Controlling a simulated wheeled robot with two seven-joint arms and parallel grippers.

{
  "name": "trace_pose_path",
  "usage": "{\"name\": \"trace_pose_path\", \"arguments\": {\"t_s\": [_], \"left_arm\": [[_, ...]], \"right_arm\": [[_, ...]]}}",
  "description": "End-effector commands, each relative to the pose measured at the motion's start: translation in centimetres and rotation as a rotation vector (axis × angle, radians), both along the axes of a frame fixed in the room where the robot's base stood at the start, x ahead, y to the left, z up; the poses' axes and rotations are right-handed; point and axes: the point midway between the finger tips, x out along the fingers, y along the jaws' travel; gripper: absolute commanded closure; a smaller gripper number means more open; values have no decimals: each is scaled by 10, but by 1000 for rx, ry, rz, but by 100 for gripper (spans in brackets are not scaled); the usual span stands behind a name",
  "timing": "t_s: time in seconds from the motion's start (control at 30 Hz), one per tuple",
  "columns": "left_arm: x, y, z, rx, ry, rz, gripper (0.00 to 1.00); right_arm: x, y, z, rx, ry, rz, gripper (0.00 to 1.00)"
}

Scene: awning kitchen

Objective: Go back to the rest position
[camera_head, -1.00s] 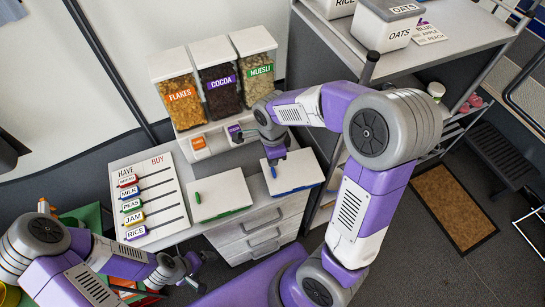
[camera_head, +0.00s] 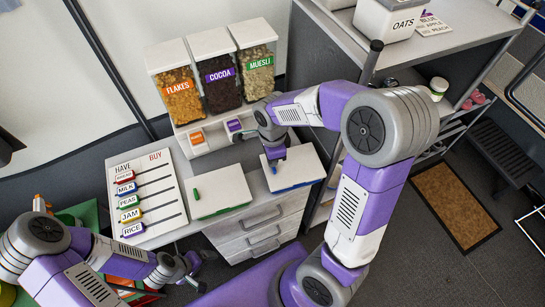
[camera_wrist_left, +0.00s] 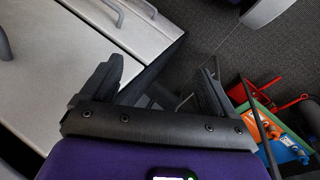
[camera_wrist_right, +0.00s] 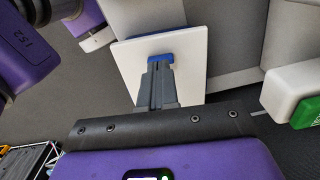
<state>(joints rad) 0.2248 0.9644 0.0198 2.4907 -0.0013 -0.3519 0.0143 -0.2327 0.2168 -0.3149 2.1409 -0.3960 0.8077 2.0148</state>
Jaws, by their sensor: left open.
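My left gripper (camera_head: 190,268) is low at the lower left of the head view, in front of the grey drawer unit (camera_head: 258,232). In the left wrist view its two black fingers (camera_wrist_left: 155,85) are wide apart with nothing between them. My right gripper (camera_head: 275,160) is over the right-hand white lid (camera_head: 303,165) on the counter. In the right wrist view its fingers (camera_wrist_right: 157,85) are close together on a blue handle (camera_wrist_right: 160,59) on the white lid (camera_wrist_right: 190,50). Whether the lid is lifted cannot be told.
Dispensers of flakes (camera_head: 182,100), cocoa (camera_head: 221,88) and muesli (camera_head: 259,75) stand behind my right gripper. A have/buy board (camera_head: 165,190) and a green-handled lid (camera_head: 225,190) lie to its left. A shelf (camera_head: 440,50) stands at right. Open floor (camera_head: 430,270) lies at lower right.

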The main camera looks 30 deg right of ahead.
Motion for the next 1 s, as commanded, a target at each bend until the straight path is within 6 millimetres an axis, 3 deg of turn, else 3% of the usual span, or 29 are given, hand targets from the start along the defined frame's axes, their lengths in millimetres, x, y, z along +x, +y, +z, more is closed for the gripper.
{"name": "trace_pose_path", "arguments": {"t_s": [0.63,0.93,1.0], "left_arm": [[0,0,-16,0,0,0,12],[0,0,-15,0,0,0,12],[0,0,-15,0,0,0,12]], "right_arm": [[0,0,-21,0,1,0,100],[0,0,-19,0,1,0,100],[0,0,-19,0,1,0,89]]}}
